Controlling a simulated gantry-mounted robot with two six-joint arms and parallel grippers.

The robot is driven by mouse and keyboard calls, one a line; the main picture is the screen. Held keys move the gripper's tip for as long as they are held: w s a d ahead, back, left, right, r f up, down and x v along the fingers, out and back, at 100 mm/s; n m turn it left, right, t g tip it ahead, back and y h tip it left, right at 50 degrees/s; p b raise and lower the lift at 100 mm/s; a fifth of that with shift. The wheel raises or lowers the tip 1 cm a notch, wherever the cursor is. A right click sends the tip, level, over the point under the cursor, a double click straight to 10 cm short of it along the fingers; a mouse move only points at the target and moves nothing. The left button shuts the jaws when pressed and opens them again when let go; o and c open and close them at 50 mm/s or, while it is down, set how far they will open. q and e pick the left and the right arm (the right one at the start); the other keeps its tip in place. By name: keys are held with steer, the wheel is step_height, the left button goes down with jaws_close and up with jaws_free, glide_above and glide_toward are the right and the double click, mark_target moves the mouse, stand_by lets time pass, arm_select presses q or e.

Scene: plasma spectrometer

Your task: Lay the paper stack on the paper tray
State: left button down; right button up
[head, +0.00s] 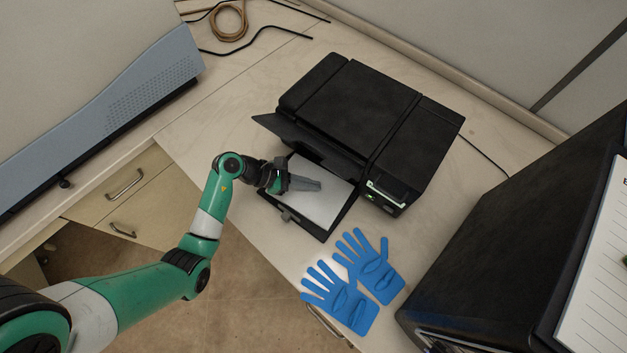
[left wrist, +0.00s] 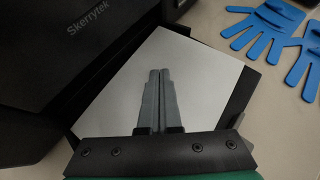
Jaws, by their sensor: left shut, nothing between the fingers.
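The white paper stack (head: 318,208) lies on the black paper tray (head: 322,234) at the front of the black printer (head: 361,108). In the left wrist view the paper stack (left wrist: 207,85) lies flat, with the dark tray (left wrist: 240,95) showing along its right side. My left gripper (head: 318,185) is over the paper in the head view. In the left wrist view its two fingers (left wrist: 159,72) are together with nothing between them, pointing across the sheet. I cannot tell whether the fingertips touch the paper. My right gripper is not in view.
Blue gloves (head: 343,302) lie on the counter near its front edge, right of the tray. A large black cabinet (head: 500,240) stands at the right. The counter left of the printer (head: 215,120) is clear.

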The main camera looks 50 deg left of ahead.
arm_select(q)
steer(key=shift+s+a+r+p, duration=0.1)
steer(key=shift+s+r+p, duration=0.15)
steer(key=shift+r+p, duration=0.2)
steer(key=shift+s, duration=0.1)
steer(key=shift+r, duration=0.15)
steer(key=shift+r+p, duration=0.4)
steer(key=shift+p, duration=0.25)
steer(key=s+a, duration=0.2)
steer(key=s, duration=0.1)
steer(key=s+a, duration=0.5)
steer(key=s, duration=0.1)
steer(key=shift+s+a+f, duration=0.2)
steer(key=shift+a+f, duration=0.05)
steer(key=shift+a, duration=0.05)
